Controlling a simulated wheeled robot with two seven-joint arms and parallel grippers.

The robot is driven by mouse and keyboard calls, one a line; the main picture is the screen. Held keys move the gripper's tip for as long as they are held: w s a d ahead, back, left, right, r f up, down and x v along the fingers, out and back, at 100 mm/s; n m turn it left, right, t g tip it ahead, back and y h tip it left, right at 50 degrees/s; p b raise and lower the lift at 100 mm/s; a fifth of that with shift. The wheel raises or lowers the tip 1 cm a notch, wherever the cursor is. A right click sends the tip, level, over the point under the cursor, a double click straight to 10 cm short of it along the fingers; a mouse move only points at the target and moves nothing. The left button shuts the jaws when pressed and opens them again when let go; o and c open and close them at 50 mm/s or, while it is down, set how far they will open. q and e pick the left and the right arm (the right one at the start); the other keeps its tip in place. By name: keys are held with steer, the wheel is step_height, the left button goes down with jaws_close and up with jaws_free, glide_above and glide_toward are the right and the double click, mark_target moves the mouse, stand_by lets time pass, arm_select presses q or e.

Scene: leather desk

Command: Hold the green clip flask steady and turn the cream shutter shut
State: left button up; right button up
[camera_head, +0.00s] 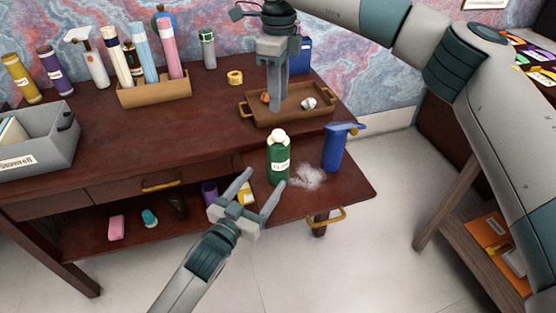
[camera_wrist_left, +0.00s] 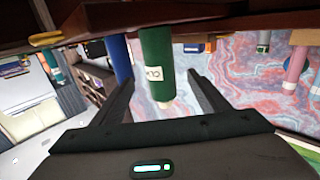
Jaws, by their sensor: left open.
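The green clip flask (camera_head: 279,167) stands upright on the lower front shelf of the desk, with a pale label and the cream shutter (camera_head: 278,135) on top. My left gripper (camera_head: 265,177) is open just in front of the flask, its fingers pointing at it. In the left wrist view, which is upside down, the flask (camera_wrist_left: 156,58) shows between the two spread fingers, and neither finger visibly touches it. The cream shutter (camera_wrist_left: 165,104) points down there. My right gripper (camera_head: 278,108) points down over the wooden tray; its fingers are seen nearly edge-on, so its opening is unclear.
A blue bottle (camera_head: 335,148) with a side lever stands close right of the flask. A whitish patch (camera_head: 305,177) lies between them. The wooden tray (camera_head: 258,117) with small items is behind. A grey bin (camera_head: 60,150) and a holder of tubes (camera_head: 150,92) stand left. The middle desktop is clear.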

mark_target(273, 167)
arm_select(q)
steer(key=x, duration=1)
